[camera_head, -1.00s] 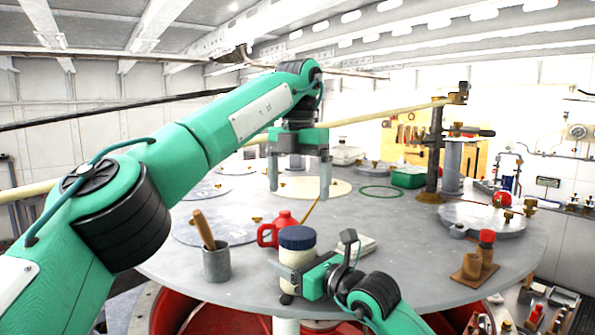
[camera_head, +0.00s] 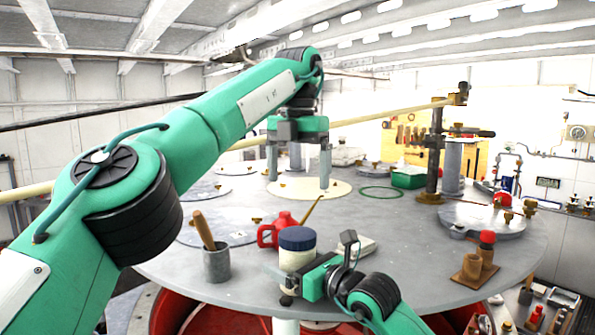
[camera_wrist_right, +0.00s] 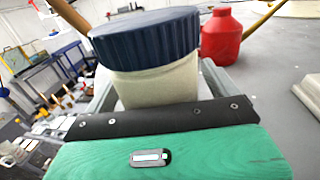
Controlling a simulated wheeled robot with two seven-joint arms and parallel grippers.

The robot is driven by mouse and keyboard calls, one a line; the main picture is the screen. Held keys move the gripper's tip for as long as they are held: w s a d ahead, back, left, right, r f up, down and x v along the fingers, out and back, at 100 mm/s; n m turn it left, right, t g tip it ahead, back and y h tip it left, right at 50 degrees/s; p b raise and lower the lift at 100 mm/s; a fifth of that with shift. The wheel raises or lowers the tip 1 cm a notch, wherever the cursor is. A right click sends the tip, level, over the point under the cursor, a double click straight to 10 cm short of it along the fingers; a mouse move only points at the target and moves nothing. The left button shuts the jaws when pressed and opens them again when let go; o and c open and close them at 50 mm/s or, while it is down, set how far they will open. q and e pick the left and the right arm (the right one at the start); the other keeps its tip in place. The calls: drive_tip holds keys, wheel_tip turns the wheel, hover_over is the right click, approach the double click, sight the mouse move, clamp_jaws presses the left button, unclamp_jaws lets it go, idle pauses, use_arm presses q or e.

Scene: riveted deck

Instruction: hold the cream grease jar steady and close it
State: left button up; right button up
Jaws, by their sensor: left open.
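The cream grease jar (camera_head: 296,260) stands upright near the front edge of the round grey table, with a dark blue lid (camera_head: 297,238) on top. In the right wrist view the jar body (camera_wrist_right: 155,85) is between my right gripper's fingers and the lid (camera_wrist_right: 147,35) sits above them. I cannot tell how tight the lid is. My right gripper (camera_wrist_right: 160,88) is shut on the jar body below the lid. My left gripper (camera_head: 298,183) is open and empty, fingers pointing down, higher in the picture than the jar and apart from it.
A red can (camera_head: 275,232) stands close behind the jar. A grey cup (camera_head: 216,264) with a wooden handle is to the left. A pale block (camera_head: 358,245) lies to the right. A brown holder with a red-capped bottle (camera_head: 486,244) stands near the right edge.

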drive_tip(key=shift+s+d+f+b, duration=0.15)
drive_tip(key=shift+s+d+b, duration=0.15)
drive_tip(key=shift+d+b, duration=0.15)
use_arm(q)
drive_tip(key=b, duration=0.6)
hover_over(297, 233)
wheel_tip(297, 233, down, 7)
drive_tip(key=shift+d, duration=0.1)
use_arm(e)
drive_tip(key=v, duration=1.2)
drive_tip(key=shift+s+d, duration=0.2)
drive_tip(key=shift+s, duration=0.15)
drive_tip(key=shift+r, duration=0.25)
